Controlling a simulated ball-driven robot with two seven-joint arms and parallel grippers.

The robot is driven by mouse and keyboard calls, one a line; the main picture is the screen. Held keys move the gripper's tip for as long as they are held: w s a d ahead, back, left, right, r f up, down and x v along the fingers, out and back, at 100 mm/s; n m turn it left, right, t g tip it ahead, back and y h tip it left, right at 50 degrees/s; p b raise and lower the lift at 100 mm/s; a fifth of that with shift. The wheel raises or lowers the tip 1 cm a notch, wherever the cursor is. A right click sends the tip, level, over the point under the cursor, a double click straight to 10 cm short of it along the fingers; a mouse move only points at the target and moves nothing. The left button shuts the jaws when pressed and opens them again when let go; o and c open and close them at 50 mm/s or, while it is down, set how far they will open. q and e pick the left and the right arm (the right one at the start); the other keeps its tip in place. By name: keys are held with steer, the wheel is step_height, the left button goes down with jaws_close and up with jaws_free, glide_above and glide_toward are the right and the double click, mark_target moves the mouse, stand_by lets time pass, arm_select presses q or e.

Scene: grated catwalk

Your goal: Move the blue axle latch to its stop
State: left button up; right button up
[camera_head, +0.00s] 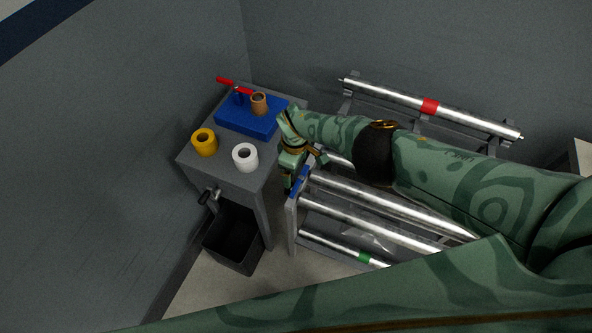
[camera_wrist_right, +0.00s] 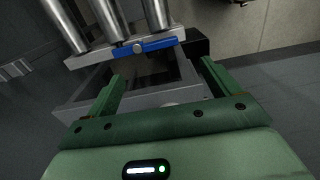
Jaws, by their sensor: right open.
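The blue axle latch (camera_wrist_right: 145,46) is a flat blue bar on the end plate (camera_wrist_right: 85,60) of a rack of silver axles (camera_wrist_right: 110,20). It lies nearly crosswise on the plate, pivoted at a round silver bolt. It also shows in the head view (camera_head: 301,181), partly hidden by my right gripper. My right gripper (camera_head: 304,170) is over that end of the rack. In the right wrist view its two green fingers (camera_wrist_right: 161,72) are spread apart, with the latch beyond the tips and nothing held. My left gripper is not in view.
A grey cabinet (camera_head: 222,178) left of the rack carries a blue block (camera_head: 232,118) with a red lever (camera_head: 232,84), and yellow (camera_head: 204,142) and white (camera_head: 245,157) rings. A black bin (camera_head: 232,238) is below. Another axle (camera_head: 460,114) lies along the wall.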

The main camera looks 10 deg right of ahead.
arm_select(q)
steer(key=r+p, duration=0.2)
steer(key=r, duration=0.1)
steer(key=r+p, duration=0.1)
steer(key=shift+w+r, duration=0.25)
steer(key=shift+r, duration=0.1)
arm_select(e)
step_height(320, 180, up, 5)
steer(key=shift+r, duration=0.15)
